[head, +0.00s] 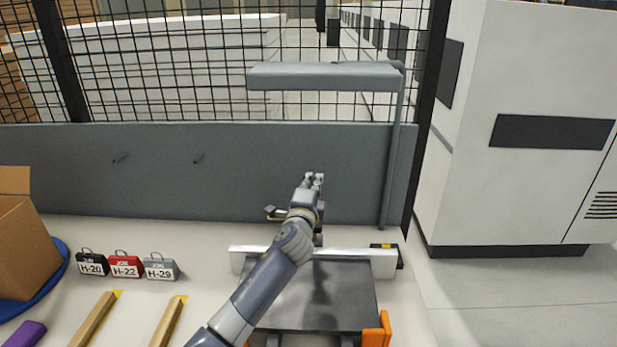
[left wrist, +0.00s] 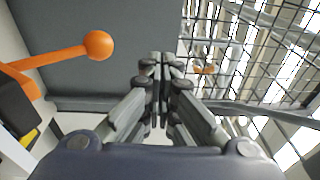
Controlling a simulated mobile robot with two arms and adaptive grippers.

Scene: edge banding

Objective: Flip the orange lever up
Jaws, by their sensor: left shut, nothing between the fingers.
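The orange lever (left wrist: 62,54) shows at the left of the left wrist view, with a round orange knob (left wrist: 98,45) at its end. In the head view I cannot clearly make it out; my left arm and gripper cover that area. My left gripper (head: 314,178) is shut and empty, above the far edge of the machine, in front of the grey panel. Its closed fingers also show in the left wrist view (left wrist: 160,75), to the right of the knob and apart from it. My right gripper is not in view.
A grey panel (head: 80,165) and mesh fence stand behind. Tags (head: 125,265), a cardboard box (head: 22,245) and wooden strips (head: 95,318) lie left.

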